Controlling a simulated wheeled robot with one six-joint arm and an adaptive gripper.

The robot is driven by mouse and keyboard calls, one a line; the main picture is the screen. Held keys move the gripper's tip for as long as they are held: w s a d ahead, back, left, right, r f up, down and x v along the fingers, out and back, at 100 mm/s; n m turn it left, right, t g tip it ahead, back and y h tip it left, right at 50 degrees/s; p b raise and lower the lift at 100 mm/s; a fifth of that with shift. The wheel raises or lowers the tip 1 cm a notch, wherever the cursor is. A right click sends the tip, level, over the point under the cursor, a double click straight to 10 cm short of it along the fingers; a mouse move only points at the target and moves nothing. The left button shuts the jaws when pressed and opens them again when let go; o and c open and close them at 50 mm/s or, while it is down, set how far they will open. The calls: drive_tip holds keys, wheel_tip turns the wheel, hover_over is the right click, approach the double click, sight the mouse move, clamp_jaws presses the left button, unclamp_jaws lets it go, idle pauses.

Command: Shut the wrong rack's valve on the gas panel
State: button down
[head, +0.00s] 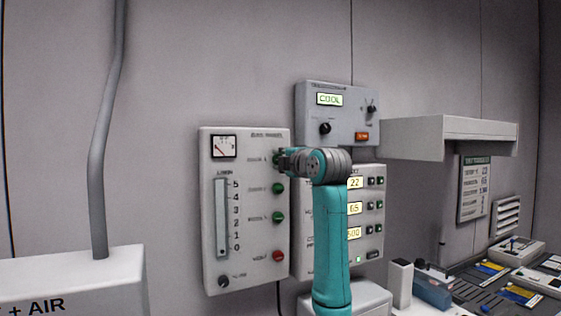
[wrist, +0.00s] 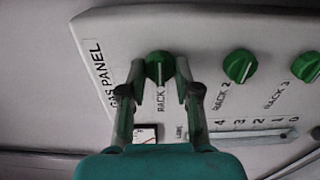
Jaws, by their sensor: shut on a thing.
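The gas panel (head: 252,240) is a pale wall box with a column of green valve knobs and one red knob. In the wrist view the panel (wrist: 200,35) shows green knobs labelled RACK 1 (wrist: 158,66), RACK 2 (wrist: 238,66) and RACK 3 (wrist: 306,66). My gripper (wrist: 160,78) is shut on the RACK 1 knob, with one finger on each side of it. In the head view my gripper (head: 281,158) is at the top knob, which it partly hides. The lower green knobs (head: 278,188) and the red knob (head: 277,256) are clear of it.
A gauge (head: 223,146), a flow tube (head: 222,218) and a black knob (head: 223,281) are on the panel's left. A COOL control box (head: 345,128) is above right, and a display panel (head: 372,218) is behind my arm. A shelf (head: 450,130) juts out farther right.

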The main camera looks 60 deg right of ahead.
drive_tip(key=c, duration=0.8)
unclamp_jaws()
drive_tip(key=v, duration=1.2)
